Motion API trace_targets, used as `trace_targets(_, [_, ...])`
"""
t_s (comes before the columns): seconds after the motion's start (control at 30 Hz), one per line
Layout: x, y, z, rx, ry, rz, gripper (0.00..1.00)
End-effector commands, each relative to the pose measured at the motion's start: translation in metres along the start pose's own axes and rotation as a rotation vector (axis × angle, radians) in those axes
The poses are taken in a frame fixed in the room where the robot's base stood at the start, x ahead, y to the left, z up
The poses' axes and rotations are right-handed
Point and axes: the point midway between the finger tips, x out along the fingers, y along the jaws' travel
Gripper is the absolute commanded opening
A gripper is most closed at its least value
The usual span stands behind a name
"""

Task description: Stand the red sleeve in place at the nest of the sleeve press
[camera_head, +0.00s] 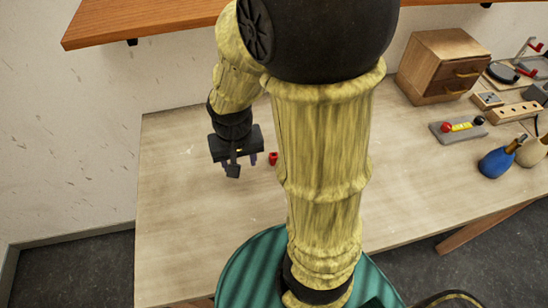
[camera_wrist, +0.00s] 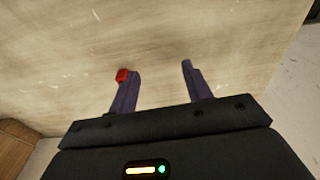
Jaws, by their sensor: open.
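The red sleeve (camera_head: 273,158) is a small red piece on the table, just right of my gripper (camera_head: 239,163) in the head view. In the wrist view the red sleeve (camera_wrist: 122,76) shows at the tip of the left finger, outside the gap between the fingers. I cannot tell whether they touch. My gripper (camera_wrist: 160,69) is open with nothing between its fingers. I cannot make out the sleeve press for certain; a grey plate (camera_head: 442,137) with red, yellow and black parts lies on the right of the table.
A wooden drawer box (camera_head: 440,65) stands at the back right. Near it are wooden blocks with holes (camera_head: 517,112), a blue bottle-shaped thing (camera_head: 495,162) and other small fixtures. An orange-brown shelf (camera_head: 150,20) hangs above. The left of the table (camera_head: 180,220) is bare. My arm hides the middle.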

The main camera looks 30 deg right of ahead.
Motion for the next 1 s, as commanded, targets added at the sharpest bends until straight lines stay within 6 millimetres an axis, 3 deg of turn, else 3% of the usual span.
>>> trace_targets(0.23, [0.030, -0.010, -0.019, 0.369, -0.119, 0.196, 0.49])
trace_targets(0.47, [0.048, -0.014, -0.040, 0.727, -0.070, 0.461, 0.49])
trace_targets(0.67, [0.053, -0.022, -0.060, 1.024, 0.128, 0.687, 0.49])
trace_targets(0.8, [0.049, -0.034, -0.074, 1.213, 0.348, 0.800, 0.49])
trace_targets(1.0, [0.039, -0.050, -0.086, 1.386, 0.610, 0.852, 0.49])
